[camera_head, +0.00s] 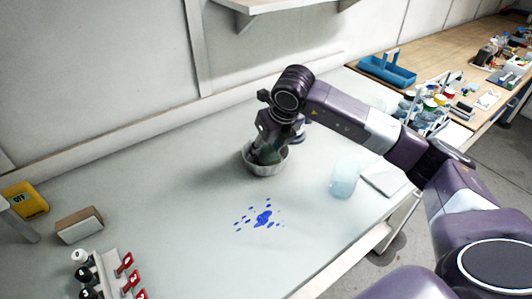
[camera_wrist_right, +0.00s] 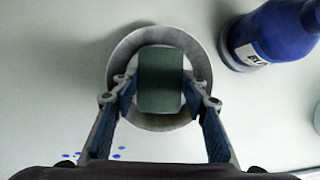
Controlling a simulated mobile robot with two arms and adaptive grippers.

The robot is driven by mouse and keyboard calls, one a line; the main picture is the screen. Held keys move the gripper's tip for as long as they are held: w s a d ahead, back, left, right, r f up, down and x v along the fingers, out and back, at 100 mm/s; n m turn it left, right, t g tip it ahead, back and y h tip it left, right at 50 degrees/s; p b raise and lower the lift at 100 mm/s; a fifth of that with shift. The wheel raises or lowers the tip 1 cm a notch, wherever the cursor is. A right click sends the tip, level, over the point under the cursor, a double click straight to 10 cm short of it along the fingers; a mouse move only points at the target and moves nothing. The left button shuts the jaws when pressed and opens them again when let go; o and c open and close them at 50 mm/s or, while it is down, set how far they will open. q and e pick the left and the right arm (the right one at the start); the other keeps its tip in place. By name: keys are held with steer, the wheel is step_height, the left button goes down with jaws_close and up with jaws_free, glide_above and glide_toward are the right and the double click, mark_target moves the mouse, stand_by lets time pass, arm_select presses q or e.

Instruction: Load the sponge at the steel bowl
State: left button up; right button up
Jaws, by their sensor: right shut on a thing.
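The steel bowl (camera_head: 264,170) stands on the grey bench near the middle of the head view. Its round rim (camera_wrist_right: 157,122) also shows in the right wrist view. My right gripper (camera_head: 267,149) points down into the bowl's opening. It is shut on the dark green sponge (camera_wrist_right: 161,82), with one finger on each side. In the wrist view the sponge lies within the ring of the bowl. I cannot tell whether the sponge touches the bowl's bottom. My left gripper is not in view.
A blue bottle (camera_wrist_right: 272,36) stands close to the bowl, mostly behind my right gripper in the head view. Blue spots (camera_head: 262,217) mark the bench in front. A translucent pale blue cup (camera_head: 343,179) stands to the right. The bench left of the bowl is clear.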

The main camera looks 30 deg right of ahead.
mark_target(267, 153)
steer(key=shift+s+f, duration=0.2)
steer(key=shift+w+r+p, duration=0.2)
steer(key=shift+r+p, duration=0.45)
steer(key=shift+r, duration=0.3)
steer(key=shift+r+p, duration=1.7)
steer(key=shift+r, duration=1.55)
step_height(267, 153, up, 4)
steer(key=shift+f+p, duration=0.1)
steer(key=shift+p, duration=1)
